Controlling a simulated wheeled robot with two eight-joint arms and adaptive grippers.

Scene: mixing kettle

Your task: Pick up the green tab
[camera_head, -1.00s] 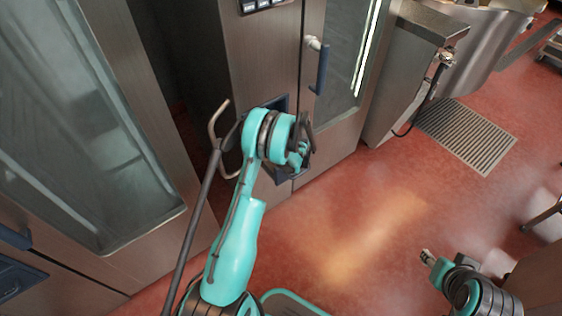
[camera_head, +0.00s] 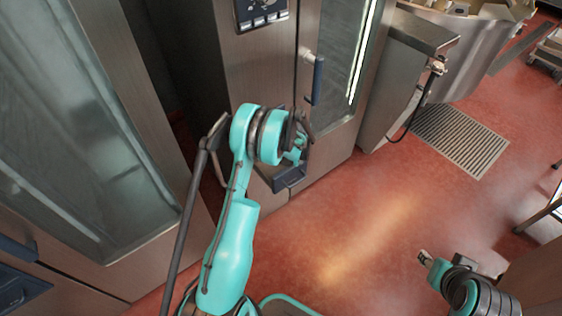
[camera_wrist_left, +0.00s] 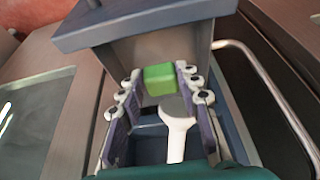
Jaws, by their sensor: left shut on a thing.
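The green tab (camera_wrist_left: 159,79) is a small bright green block in the left wrist view. It sits between the fingertips of my left gripper (camera_wrist_left: 160,82), which is shut on it. A white paddle-shaped piece (camera_wrist_left: 177,132) lies just below it, between the fingers. In the head view my left gripper (camera_head: 300,142) is at the front of the steel cabinet, and the tab is hidden there. My right gripper (camera_head: 425,258) is low at the right over the floor, far from the tab; its jaws are too small to read.
A dark blue-grey open box or drawer (camera_head: 290,179) is close by my left gripper. The steel cabinet (camera_head: 255,55) has a blue door handle (camera_head: 318,80). A second glass-door cabinet (camera_head: 150,262) stands at left. The red floor (camera_head: 400,205) at right is clear around a drain grate (camera_head: 461,138).

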